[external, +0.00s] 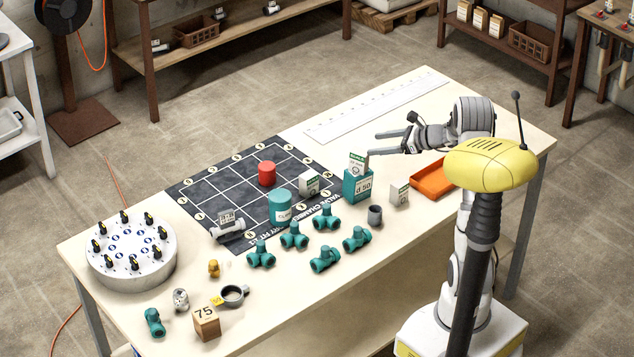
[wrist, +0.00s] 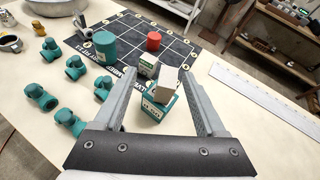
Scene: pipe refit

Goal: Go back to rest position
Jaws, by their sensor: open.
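My gripper (external: 382,143) is open and empty, held above the right part of the workbench (external: 432,100), with its fingers pointing left. In the wrist view its two fingers (wrist: 162,95) are spread apart. Between them, beyond and below, shows the teal box marked "d 50" (wrist: 155,113) with a small card on top. The same teal box (external: 357,187) stands on the bench in the external view, apart from the fingers.
A dark grid mat (external: 215,187) holds a red cylinder (external: 267,173) and a teal cylinder (external: 281,206). Several teal pipe fittings (external: 294,236) lie in front. An orange tray (external: 432,180) sits near my arm. A white ruler (external: 375,107) lies along the back edge.

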